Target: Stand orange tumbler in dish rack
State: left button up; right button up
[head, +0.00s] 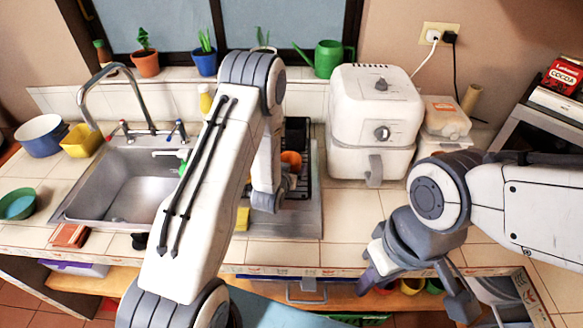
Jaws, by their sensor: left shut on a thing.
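The orange tumbler (291,160) shows only in part, just right of my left arm's wrist and over the dark dish rack (302,132). My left gripper (286,182) is at the tumbler, shut on it; its fingers are mostly hidden by my own arm. The dish rack stands on the metal drainboard right of the sink, and my arm covers its left part. I cannot tell whether the tumbler touches the rack floor. My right gripper (418,288) is open and empty, in front of the counter's edge at the right.
The sink (125,188) with its faucet lies left of the rack. A white air fryer (374,115) stands close to the rack's right side. A yellow sponge (242,218) is on the drainboard's front. Bare tiled counter (350,222) lies right of the drainboard.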

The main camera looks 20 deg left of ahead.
pick_arm(q)
jog(key=shift+f, duration=0.5)
jog(key=shift+f, duration=0.25)
jog(key=o, duration=1.2)
jog(key=shift+r, duration=0.1)
